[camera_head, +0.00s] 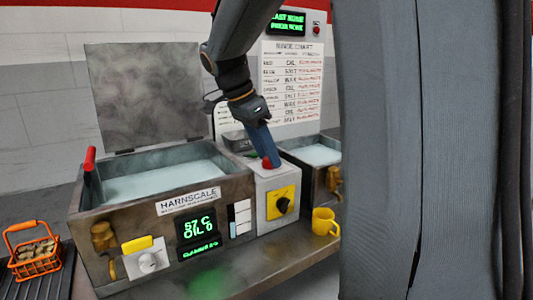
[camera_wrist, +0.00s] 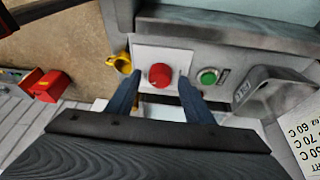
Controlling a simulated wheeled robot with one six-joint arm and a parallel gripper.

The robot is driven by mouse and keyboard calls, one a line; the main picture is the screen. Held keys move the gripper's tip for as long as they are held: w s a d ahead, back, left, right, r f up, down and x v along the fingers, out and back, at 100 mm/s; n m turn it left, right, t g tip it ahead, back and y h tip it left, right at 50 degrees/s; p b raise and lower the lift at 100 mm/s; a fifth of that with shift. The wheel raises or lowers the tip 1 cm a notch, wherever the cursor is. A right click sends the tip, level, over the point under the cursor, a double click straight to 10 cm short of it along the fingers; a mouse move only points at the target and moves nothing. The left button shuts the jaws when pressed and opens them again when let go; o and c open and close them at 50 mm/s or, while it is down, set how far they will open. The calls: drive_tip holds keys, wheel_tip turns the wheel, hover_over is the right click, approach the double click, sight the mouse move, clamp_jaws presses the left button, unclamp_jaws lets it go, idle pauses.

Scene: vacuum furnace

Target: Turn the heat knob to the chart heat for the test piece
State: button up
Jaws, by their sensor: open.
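A black knob on a yellow plate (camera_head: 281,204) faces front on the grey control box (camera_head: 262,198). A pale round dial (camera_head: 149,262) sits under a yellow tab on the front of the tank marked HARNSCALE. I cannot tell from the labels which one is the heat knob. My gripper (camera_head: 265,155) points down at the red button (camera_wrist: 160,76) on top of the box. Its blue fingers are open, one on each side of the button in the wrist view. The wall chart (camera_head: 292,85) is too small to read.
A yellow mug (camera_head: 325,222) stands right of the box. An orange basket (camera_head: 36,252) of pieces stands at the far left. The tank's lid (camera_head: 150,95) is raised, and a red handle (camera_head: 90,158) stands at its left. A green button (camera_wrist: 208,76) is beside the red one.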

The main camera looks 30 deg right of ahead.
drive_tip(key=v, duration=0.7)
drive_tip(key=shift+r+b, duration=0.3)
drive_tip(key=shift+b, duration=0.05)
drive_tip(key=shift+a, duration=0.15)
